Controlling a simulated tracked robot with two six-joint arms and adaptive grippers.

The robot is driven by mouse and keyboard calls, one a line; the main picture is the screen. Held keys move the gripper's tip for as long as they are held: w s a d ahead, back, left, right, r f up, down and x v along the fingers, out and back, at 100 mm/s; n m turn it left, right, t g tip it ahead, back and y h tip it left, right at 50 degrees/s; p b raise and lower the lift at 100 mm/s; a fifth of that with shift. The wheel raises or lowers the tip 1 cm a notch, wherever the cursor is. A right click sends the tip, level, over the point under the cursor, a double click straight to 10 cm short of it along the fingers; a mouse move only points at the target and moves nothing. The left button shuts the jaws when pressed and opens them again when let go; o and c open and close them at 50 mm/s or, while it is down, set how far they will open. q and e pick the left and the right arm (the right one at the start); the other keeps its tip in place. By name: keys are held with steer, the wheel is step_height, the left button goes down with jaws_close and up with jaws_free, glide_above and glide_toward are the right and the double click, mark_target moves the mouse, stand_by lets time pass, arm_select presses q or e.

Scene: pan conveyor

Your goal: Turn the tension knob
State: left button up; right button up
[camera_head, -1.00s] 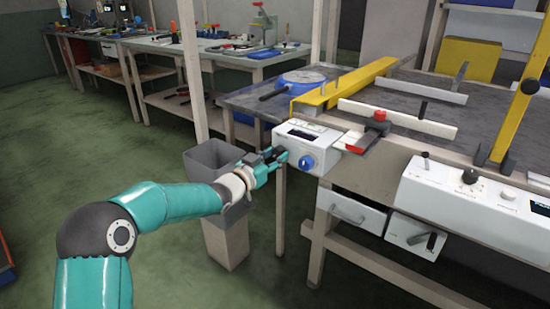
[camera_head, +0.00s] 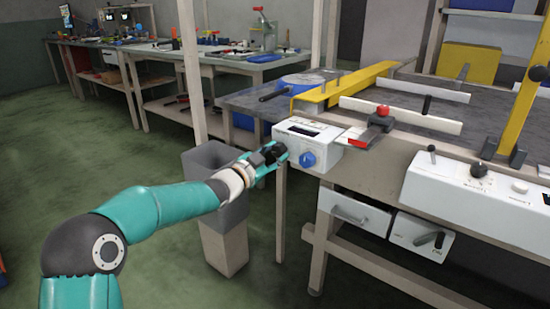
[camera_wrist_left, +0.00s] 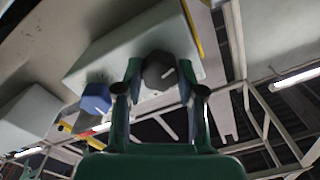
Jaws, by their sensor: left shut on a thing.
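A white control box (camera_head: 296,135) is fixed at the near left corner of the grey worktable. A blue knob (camera_head: 307,159) sits on its front face and also shows in the left wrist view (camera_wrist_left: 96,99). My left gripper (camera_head: 279,154) is at the left side of the box. In the left wrist view its fingers (camera_wrist_left: 160,88) are shut on a dark round knob (camera_wrist_left: 158,70) with a white line, on the box's side. In the head view the gripper mostly hides this knob. No readable label shows which is the tension knob. My right gripper is out of view.
A red-topped clamp (camera_head: 381,120) and a yellow bar (camera_head: 345,86) are on the worktable. A white panel (camera_head: 480,190) with several controls is at the right. The floor at left is clear.

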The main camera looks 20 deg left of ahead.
arm_select(q)
steer(key=shift+f, duration=0.1)
steer(key=o, duration=1.1)
steer(key=shift+o, duration=0.2)
steer(key=shift+s, duration=0.15)
steer(key=v, duration=1.1)
steer(key=shift+s, duration=0.4)
